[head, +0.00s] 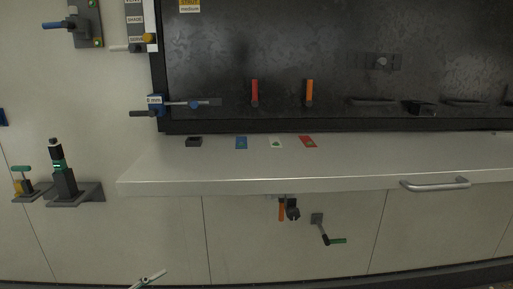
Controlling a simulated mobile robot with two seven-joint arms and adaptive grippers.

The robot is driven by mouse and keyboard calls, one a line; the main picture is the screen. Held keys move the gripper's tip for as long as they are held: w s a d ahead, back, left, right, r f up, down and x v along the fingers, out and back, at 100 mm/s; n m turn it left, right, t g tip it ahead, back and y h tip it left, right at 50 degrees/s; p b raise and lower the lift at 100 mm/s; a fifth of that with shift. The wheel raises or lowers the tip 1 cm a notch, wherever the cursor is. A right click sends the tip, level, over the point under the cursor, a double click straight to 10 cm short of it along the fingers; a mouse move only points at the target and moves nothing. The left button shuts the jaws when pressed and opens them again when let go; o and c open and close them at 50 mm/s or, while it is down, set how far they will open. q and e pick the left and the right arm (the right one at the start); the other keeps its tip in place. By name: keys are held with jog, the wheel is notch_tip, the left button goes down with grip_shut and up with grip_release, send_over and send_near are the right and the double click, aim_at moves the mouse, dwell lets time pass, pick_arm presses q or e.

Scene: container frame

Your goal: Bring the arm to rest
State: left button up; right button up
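Neither of my arms nor my grippers can be made out in the head view. No thing is seen held. A pale bar with a dark spot (148,280) shows at the bottom edge, cut off by the frame; I cannot tell what it is.
A light worktop (290,177) runs across, bearing a small black block (194,141) and blue (241,142), white-green (276,142) and red (308,141) cards. A holder (77,194) juts out at left.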

pick_arm(q)
jog(key=s+d+f+n+g+y, duration=0.1)
jog(key=s+d+f+n+y, duration=0.1)
jog(key=s+f+n, duration=0.3)
jog(key=s+d+f+n+g+y, duration=0.1)
jog(key=s+f+n, duration=0.4)
jog(key=s+f, duration=0.9)
notch_tip(320, 180, down, 5)
jog(key=shift+d+r+g+y, duration=0.1)
jog(key=shift+d+g+y, duration=0.25)
jog(key=shift+y, duration=0.35)
